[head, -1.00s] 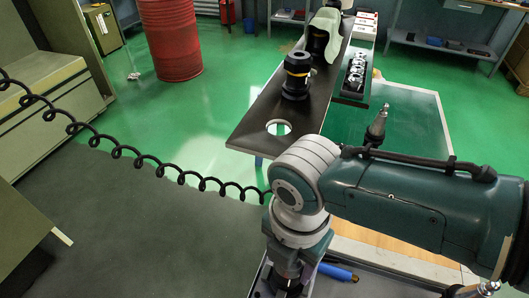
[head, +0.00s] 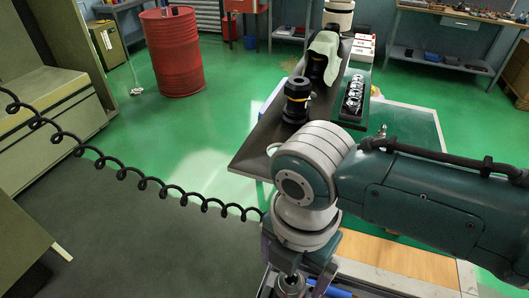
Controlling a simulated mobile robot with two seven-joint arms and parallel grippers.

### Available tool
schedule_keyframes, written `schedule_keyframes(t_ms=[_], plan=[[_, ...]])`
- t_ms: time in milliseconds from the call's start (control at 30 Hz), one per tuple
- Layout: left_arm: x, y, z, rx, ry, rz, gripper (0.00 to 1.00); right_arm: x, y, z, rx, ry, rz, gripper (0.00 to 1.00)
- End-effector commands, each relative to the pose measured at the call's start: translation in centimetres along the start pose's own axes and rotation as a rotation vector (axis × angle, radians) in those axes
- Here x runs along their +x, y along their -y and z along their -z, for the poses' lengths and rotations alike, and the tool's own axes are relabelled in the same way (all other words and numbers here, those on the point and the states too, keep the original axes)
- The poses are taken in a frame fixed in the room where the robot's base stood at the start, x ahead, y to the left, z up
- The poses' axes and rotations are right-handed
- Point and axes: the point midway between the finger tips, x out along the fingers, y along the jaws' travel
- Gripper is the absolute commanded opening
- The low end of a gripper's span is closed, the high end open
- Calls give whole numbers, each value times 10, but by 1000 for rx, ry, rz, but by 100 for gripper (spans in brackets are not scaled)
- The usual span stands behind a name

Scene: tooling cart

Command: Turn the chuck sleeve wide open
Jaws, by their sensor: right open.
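My right gripper (head: 294,284) points down at the bottom edge, under my teal and grey right wrist. Its fingers are spread apart. A dark, ribbed round part (head: 291,284) shows between or just behind them, cut off by the frame. It may be the chuck, but I cannot tell, nor whether the fingers touch it. A black cylinder with a yellow ring (head: 297,101) stands upright on the dark narrow board beyond my wrist, apart from the gripper. My left gripper is not in view.
The dark board (head: 250,155) carries a cloth-draped object (head: 322,56). A black tray of shiny parts (head: 353,97) lies to its right. A coiled black cable (head: 145,183) hangs across the left. A red drum (head: 172,50) stands behind. Green floor between is clear.

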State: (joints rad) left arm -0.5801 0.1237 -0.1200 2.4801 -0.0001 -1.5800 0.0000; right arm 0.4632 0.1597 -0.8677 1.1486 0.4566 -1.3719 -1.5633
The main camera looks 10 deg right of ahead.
Motion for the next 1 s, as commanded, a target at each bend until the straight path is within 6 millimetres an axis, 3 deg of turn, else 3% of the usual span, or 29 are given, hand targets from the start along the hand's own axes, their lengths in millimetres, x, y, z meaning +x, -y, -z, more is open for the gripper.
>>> schedule_keyframes(t_ms=[100,300,833,1000], plan=[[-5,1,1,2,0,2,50,-22,0,-1,-1,2,-3,91],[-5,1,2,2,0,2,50,-41,0,-1,0,1,-2,91],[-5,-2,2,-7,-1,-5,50,-44,0,0,2,0,-1,91],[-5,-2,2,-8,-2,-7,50,-44,4,25,157,-54,-49,91]])
